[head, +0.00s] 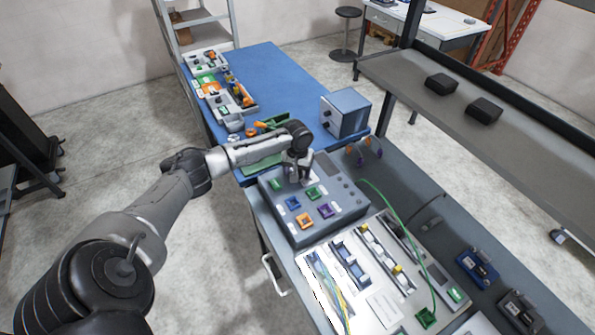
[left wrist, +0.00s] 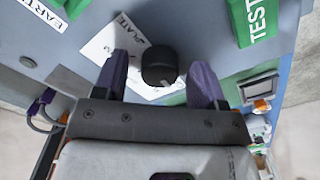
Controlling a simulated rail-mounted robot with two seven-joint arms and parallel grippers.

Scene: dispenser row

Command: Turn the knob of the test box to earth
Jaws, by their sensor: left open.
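The test box (head: 345,212) is a grey box on the bench, with green, blue, orange and purple squares on its top. Its black knob (left wrist: 160,67) shows in the left wrist view, beside a white label reading PLATE (left wrist: 117,42). A label reading EARTH (left wrist: 42,13) lies at upper left, and a green block marked TEST (left wrist: 253,22) at upper right. My left gripper (head: 302,178) is over the far part of the box, pointing down. It is open, with one purple finger on each side of the knob (left wrist: 160,72); I cannot tell whether they touch it. The knob's pointer direction is unclear.
A blue-and-grey box (head: 345,113) stands just behind the test box. A white panel (head: 375,275) with switches and a green cable (head: 410,222) lie in front and to the right. Trays of parts (head: 225,95) sit on the blue table (head: 275,75).

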